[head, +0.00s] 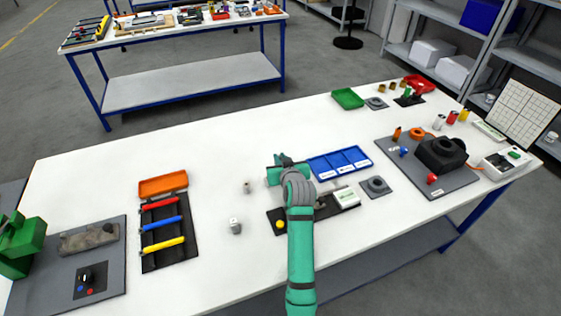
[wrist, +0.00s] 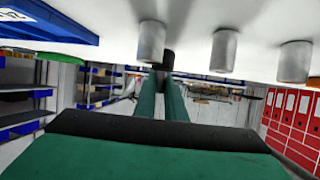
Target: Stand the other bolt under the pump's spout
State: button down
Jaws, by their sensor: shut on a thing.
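My gripper (head: 282,168) is over the middle of the white table, left of the blue tray, with its fingers partly hidden behind my arm in the head view. In the wrist view its green fingers (wrist: 170,100) are close together. A small dark thing (wrist: 168,60) shows at their tips; I cannot tell whether it is a bolt. Three grey cylinders (wrist: 224,50) stand on the table beyond the fingers in the wrist view. Two small grey pieces, one pale (head: 247,187) and one nearer (head: 235,228), stand left of the gripper. I cannot make out the pump or its spout for certain.
A blue compartment tray (head: 340,163) is right of my gripper. A dark mat (head: 272,215) with a yellow ball lies below it. A grey board (head: 455,187) carries a black housing (head: 440,153). A tool tray (head: 165,236) stands left. Table between is partly clear.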

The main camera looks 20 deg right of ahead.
jog(key=shift+f, duration=0.55)
jog(key=shift+f, duration=0.1)
jog(key=c, duration=1.8)
grip_release()
